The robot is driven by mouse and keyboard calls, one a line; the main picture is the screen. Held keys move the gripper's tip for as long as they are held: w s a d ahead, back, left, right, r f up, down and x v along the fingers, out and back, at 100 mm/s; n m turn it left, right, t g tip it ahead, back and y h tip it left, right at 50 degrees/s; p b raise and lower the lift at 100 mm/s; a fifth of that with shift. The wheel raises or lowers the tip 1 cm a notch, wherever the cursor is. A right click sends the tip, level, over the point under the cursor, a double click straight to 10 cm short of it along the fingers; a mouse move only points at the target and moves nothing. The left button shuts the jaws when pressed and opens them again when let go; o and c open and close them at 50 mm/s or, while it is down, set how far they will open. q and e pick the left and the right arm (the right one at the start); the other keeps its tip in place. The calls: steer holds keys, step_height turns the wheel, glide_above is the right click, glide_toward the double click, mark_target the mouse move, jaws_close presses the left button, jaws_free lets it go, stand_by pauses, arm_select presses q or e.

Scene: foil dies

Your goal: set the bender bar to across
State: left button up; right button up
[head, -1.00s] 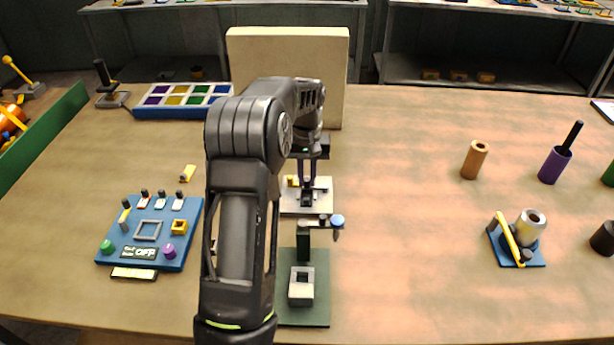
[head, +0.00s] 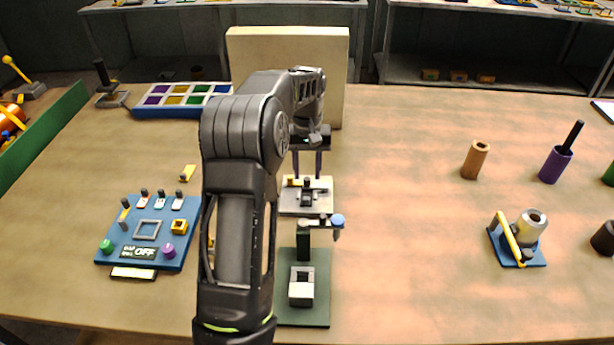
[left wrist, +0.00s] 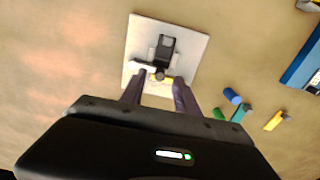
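The bender looks to be the small unit on a white plate (head: 287,205), with a dark block (head: 307,198) in its middle. The plate also shows in the left wrist view (left wrist: 190,45). There a pale bar (left wrist: 143,66) lies crosswise at the near end of the dark block, with a yellow piece (left wrist: 168,79) beside it. I cannot tell for sure which part is the bender bar. My left gripper (head: 307,174) is above the plate's far side, its two dark purple fingers apart with nothing held between them. My right gripper is out of view.
A green-based stand (head: 318,310) with a blue-knobbed arm (head: 337,220) is in front of the plate. A blue switch board (head: 120,225) is at left, a large beige block (head: 335,60) behind. A blue-based fixture with a yellow bar (head: 508,238) is at right. The table between is clear.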

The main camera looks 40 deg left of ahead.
mark_target(307, 180)
arm_select(q)
step_height(307, 180, up, 5)
steer(key=shift+r, duration=0.2)
steer(key=shift+s+f, duration=0.1)
stand_by(0.5)
